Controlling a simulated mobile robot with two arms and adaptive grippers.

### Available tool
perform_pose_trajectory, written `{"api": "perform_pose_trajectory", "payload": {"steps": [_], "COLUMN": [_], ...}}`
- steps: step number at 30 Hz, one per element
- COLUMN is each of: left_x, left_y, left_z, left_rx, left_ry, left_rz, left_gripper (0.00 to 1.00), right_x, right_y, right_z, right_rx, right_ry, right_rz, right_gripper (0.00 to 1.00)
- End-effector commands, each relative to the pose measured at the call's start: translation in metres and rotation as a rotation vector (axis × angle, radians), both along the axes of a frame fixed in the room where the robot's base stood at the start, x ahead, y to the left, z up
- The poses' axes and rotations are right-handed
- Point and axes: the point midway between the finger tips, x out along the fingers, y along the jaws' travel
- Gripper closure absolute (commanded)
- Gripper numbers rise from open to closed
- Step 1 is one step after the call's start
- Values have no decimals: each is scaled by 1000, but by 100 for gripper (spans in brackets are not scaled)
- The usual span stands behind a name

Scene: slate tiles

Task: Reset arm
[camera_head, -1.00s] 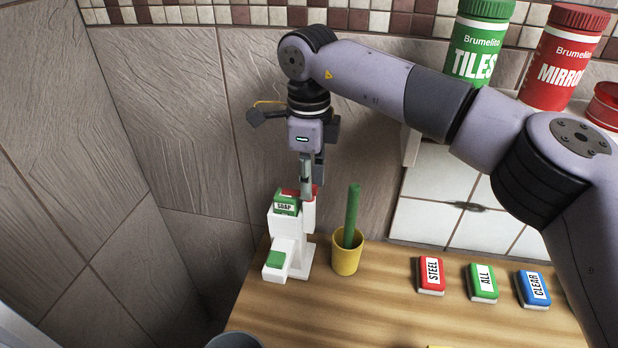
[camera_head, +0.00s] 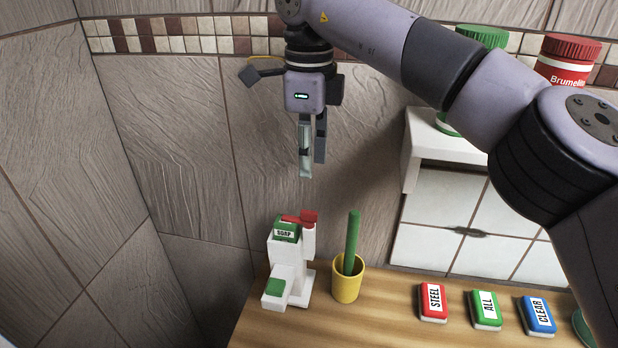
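My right gripper (camera_head: 312,168) hangs pointing down in front of the tiled wall, above the soap dispenser and clear of it. Its two fingers overlap from this angle, so I cannot tell whether they are open or shut; nothing shows held in them. The white soap dispenser (camera_head: 290,275) stands upright on the wooden counter, with a green block labelled SOAP (camera_head: 286,229), a red lever (camera_head: 308,217) at its top and a green pad (camera_head: 274,287) low in front. My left gripper is not in view.
A yellow cup (camera_head: 346,286) with a green stick (camera_head: 352,240) stands right of the dispenser. Red STEEL (camera_head: 432,300), green ALL (camera_head: 486,308) and blue CLEAR (camera_head: 537,313) blocks lie on the counter (camera_head: 392,310). A white shelf (camera_head: 432,148) holds green (camera_head: 470,38) and red (camera_head: 566,62) jars.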

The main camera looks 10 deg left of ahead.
Motion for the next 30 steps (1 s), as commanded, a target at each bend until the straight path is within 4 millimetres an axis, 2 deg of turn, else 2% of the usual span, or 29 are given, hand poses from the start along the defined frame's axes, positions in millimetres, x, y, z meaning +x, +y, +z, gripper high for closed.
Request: {"api": "perform_pose_trajectory", "payload": {"steps": [4, 15, 17, 24, 30], "left_x": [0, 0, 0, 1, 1], "left_y": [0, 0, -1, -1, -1], "left_z": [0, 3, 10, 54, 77], "left_rx": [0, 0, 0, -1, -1], "left_ry": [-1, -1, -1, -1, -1], "left_rz": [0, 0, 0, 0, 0], "left_gripper": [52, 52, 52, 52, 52], "right_x": [0, 0, 0, 0, 0], "right_y": [0, 0, 0, 0, 0], "right_z": [11, 15, 22, 66, 89], "right_rx": [-1, 0, 0, 0, 0], "right_ry": [0, 1, 1, 1, 1], "right_rz": [0, 0, 0, 0, 0], "right_gripper": [71, 71, 71, 71, 71]}}
